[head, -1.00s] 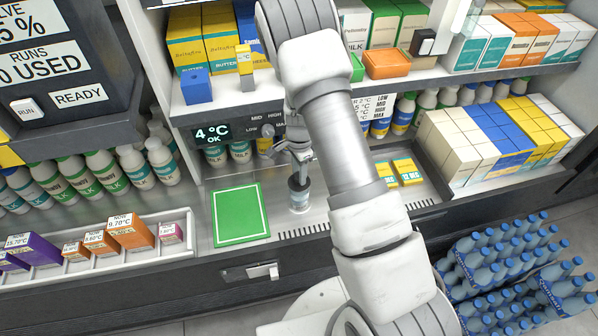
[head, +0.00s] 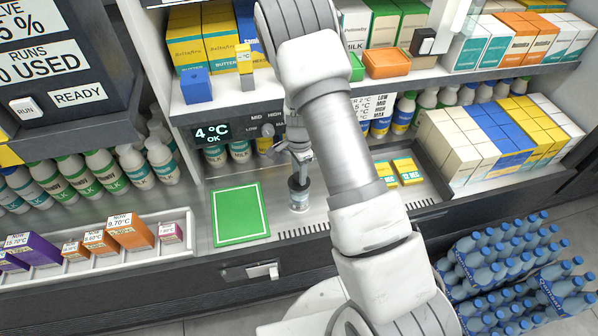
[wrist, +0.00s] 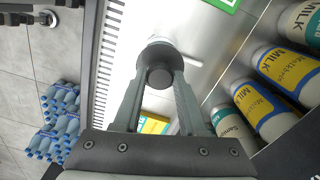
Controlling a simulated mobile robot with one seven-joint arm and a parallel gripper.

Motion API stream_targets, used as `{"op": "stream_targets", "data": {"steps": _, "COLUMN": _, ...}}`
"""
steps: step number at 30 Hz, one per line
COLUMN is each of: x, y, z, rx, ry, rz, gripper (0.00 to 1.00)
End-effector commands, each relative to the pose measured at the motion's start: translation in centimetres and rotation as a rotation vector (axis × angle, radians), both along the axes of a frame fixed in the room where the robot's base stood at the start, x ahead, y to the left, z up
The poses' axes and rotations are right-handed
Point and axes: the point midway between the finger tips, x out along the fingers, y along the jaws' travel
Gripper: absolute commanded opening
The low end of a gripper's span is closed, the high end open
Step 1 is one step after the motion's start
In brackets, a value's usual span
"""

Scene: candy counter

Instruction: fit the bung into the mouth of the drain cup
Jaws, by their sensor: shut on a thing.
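The drain cup (head: 299,199) is a small grey cylinder with a pale label and a dark mouth. It stands upright on the metal counter, right of the green mat. My gripper (head: 302,167) points down just above the cup. In the wrist view my gripper (wrist: 160,80) has its two fingers closed on the bung (wrist: 160,77), a dark round plug. The cup's grey rim (wrist: 160,51) shows just beyond the bung and lines up closely with it. The bung's lower end is hidden, so I cannot tell whether it enters the mouth.
The green mat (head: 241,214) lies left of the cup. Yellow-green boxes (head: 407,170) lie on the counter to the right, behind my arm. A price-tagged tray (head: 120,252) stands at the left. Bottles and a shelf edge (head: 235,101) are behind the cup.

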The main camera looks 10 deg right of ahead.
Motion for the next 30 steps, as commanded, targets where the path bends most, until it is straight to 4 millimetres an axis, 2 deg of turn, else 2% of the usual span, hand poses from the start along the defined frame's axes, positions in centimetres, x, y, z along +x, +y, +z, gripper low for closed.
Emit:
{"op": "stream_targets", "data": {"steps": 29, "x": 0.0, "y": 0.0, "z": -2.6, "rx": 0.0, "ry": -0.001, "rz": 0.0, "gripper": 0.0}}
{"op": "stream_targets", "data": {"steps": 30, "x": 0.0, "y": 0.0, "z": -2.5, "rx": 0.0, "ry": -0.001, "rz": 0.0, "gripper": 0.46}}
